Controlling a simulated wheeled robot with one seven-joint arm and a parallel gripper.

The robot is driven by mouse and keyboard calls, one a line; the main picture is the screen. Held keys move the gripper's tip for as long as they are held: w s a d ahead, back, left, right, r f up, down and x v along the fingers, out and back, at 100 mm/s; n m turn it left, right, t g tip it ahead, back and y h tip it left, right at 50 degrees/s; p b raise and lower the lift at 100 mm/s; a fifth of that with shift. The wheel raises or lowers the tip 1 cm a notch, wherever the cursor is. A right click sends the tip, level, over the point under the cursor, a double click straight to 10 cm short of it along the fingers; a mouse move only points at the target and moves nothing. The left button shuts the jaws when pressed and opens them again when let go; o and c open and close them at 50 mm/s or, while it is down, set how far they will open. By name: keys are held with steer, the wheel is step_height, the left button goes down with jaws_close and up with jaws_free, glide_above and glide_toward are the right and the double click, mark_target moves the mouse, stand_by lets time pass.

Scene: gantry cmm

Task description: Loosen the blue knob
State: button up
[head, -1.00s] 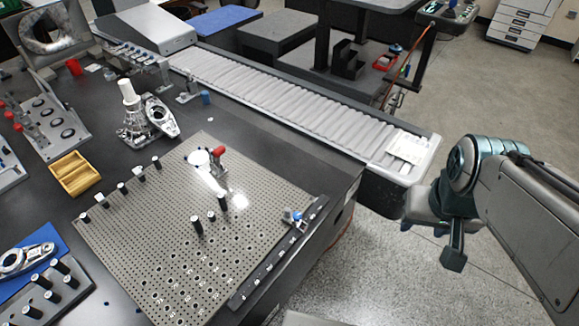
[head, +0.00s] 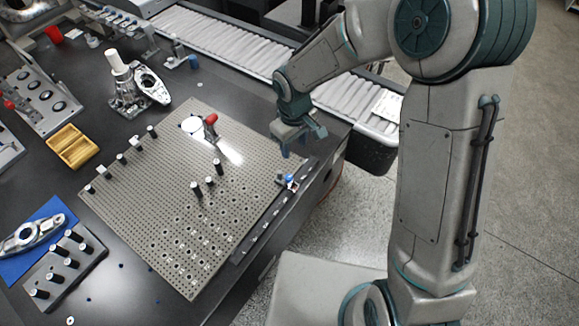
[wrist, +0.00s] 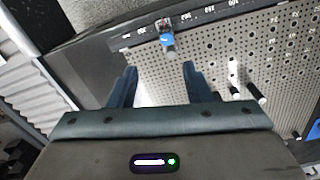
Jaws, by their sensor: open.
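The blue knob (head: 289,178) sits on a small metal clamp at the right edge of the perforated plate (head: 150,215), by the dark numbered rail. In the wrist view the blue knob (wrist: 167,40) shows beyond the fingertips, roughly midway between them. My gripper (head: 293,150) hangs above the table just behind the knob, apart from it. Its two blue fingers (wrist: 159,70) are open with nothing between them.
Black pins (head: 211,182) and a red-handled clamp (head: 211,121) stand on the plate left of my gripper. The dark numbered rail (head: 270,218) borders the plate's right edge.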

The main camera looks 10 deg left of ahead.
mark_target(289, 177)
steer(key=f, duration=0.5)
steer(key=a+f+p, duration=0.1)
steer(key=f, duration=0.8)
steer(key=shift+s+a+f+p, duration=0.1)
steer(key=shift+a+f+p, duration=0.05)
steer(key=shift+f+p, duration=0.2)
jaws_close()
